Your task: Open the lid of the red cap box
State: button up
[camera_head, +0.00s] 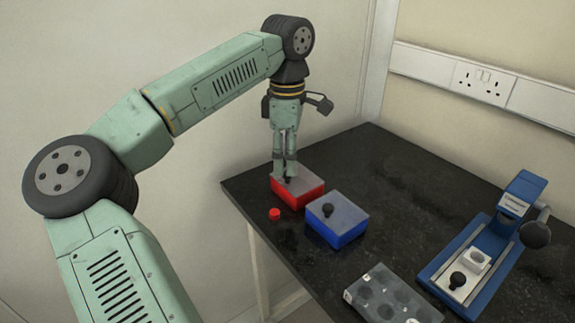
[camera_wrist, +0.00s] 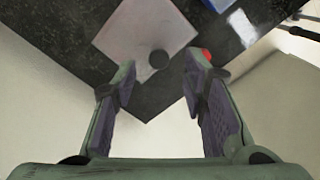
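The red cap box (camera_head: 297,196) is a red box with a pale grey lid (camera_head: 306,183), standing near the back left corner of the dark table. The lid lies flat and closed on it. In the wrist view the lid (camera_wrist: 130,35) shows with its round dark knob (camera_wrist: 158,60). My gripper (camera_head: 286,175) points down over the lid in the head view and partly hides the knob. In the wrist view my gripper (camera_wrist: 158,75) is open, with nothing held. The knob appears between the fingertips, slightly beyond them; contact cannot be told.
A small red cap (camera_head: 274,214) lies on the table (camera_head: 262,187) left of the box, near the edge. A blue box (camera_head: 338,232) with a knobbed grey lid stands close at the right. A grey tray (camera_head: 380,300) and a blue device (camera_head: 478,250) stand further right. The wall is close behind.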

aim_at(297, 174)
jog(key=shift+f, duration=1.45)
jog(key=shift+c, duration=0.3)
grip_shut()
